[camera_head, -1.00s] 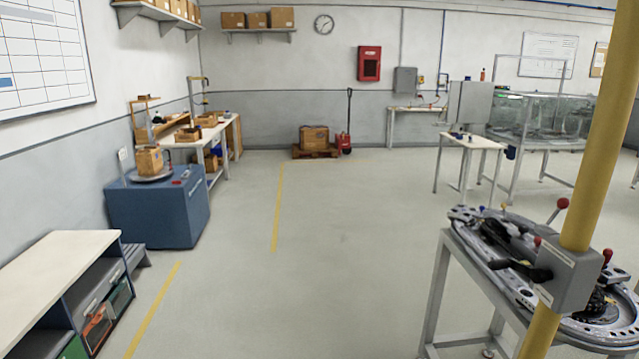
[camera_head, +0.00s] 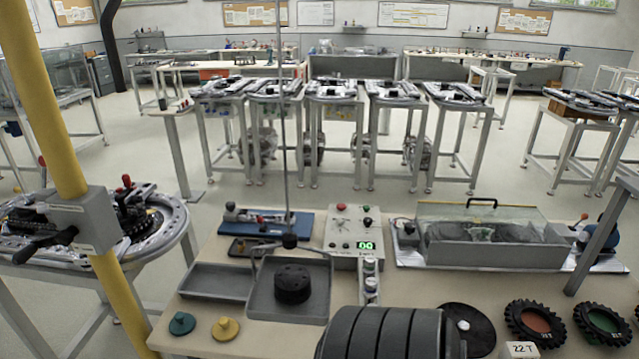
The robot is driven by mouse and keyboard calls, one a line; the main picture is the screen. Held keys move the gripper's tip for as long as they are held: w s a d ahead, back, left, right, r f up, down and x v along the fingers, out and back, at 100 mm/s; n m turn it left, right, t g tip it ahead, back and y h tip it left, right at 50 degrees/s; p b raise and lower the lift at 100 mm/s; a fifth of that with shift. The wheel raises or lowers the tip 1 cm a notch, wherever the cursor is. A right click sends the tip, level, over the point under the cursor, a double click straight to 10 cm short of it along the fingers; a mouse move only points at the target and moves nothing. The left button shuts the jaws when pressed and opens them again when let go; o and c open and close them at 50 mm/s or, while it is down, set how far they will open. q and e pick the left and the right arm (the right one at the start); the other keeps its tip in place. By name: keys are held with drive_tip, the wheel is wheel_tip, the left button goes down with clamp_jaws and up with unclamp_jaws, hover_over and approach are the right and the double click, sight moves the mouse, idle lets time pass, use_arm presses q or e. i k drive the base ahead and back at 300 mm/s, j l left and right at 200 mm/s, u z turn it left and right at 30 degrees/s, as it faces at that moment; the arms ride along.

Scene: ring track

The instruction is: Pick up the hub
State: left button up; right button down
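A short black cylinder (camera_head: 293,283), perhaps the hub, sits in a shallow grey tray (camera_head: 262,309) on the pale workbench (camera_head: 205,345) in front of me. A thin upright rod rises behind it, with a small black knob near its foot. I cannot tell for sure which part is the hub. Neither of my grippers shows in the view.
A row of ribbed black rollers (camera_head: 380,334), a covered clear box (camera_head: 490,240), a control box (camera_head: 354,232) and toothed rings (camera_head: 536,324) share the bench. A yellow pole (camera_head: 70,180) stands at the left beside a round track table (camera_head: 175,225).

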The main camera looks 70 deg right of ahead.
sight(292, 282)
drive_tip(key=z, duration=2.05)
